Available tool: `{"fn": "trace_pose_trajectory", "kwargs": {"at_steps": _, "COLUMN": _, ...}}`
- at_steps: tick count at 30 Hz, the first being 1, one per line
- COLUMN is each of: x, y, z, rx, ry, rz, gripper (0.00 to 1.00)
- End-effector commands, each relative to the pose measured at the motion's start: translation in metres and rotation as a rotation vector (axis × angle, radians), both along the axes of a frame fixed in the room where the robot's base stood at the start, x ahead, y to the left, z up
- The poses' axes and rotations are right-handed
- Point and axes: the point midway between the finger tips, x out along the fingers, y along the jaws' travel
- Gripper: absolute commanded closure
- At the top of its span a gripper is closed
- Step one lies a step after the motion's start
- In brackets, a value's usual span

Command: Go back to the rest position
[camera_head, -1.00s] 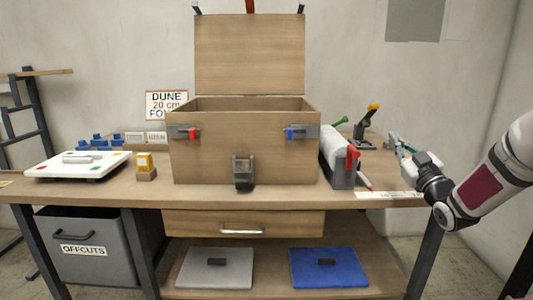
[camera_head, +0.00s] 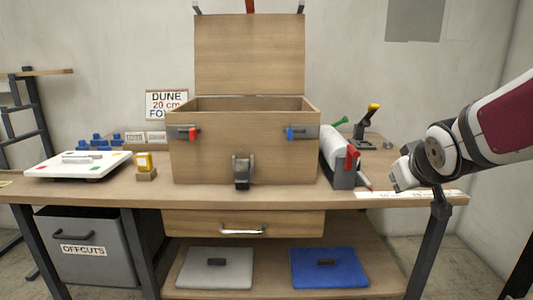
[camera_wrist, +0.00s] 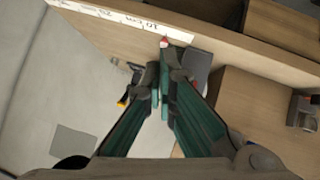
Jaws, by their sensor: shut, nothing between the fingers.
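My gripper (camera_wrist: 160,95) shows in the wrist view with its two green fingers brought together at the tips and nothing between them. In the head view my arm comes in from the right, and its wrist end hangs by the right end of the workbench (camera_head: 280,192). The gripper touches nothing that I can make out.
An open wooden chest (camera_head: 215,155) stands mid-bench, lid up. A roll holder (camera_head: 340,175) with a red handle and a black tool with a yellow top (camera_head: 366,122) are nearest my arm. A white board (camera_head: 78,166) lies left. Open space lies right of the bench.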

Motion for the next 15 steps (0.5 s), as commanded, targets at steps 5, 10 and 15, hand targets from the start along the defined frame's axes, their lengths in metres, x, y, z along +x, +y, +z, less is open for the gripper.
{"fn": "trace_pose_trajectory", "kwargs": {"at_steps": 5, "x": -0.1, "y": 0.026, "z": -0.017, "rx": 0.08, "ry": 0.232, "rz": -0.087, "gripper": 1.0}}
{"fn": "trace_pose_trajectory", "kwargs": {"at_steps": 10, "x": -0.2, "y": 0.052, "z": -0.038, "rx": 0.168, "ry": 0.461, "rz": -0.147, "gripper": 1.0}}
{"fn": "trace_pose_trajectory", "kwargs": {"at_steps": 15, "x": -0.277, "y": 0.072, "z": -0.052, "rx": 0.232, "ry": 0.639, "rz": -0.171, "gripper": 1.0}}
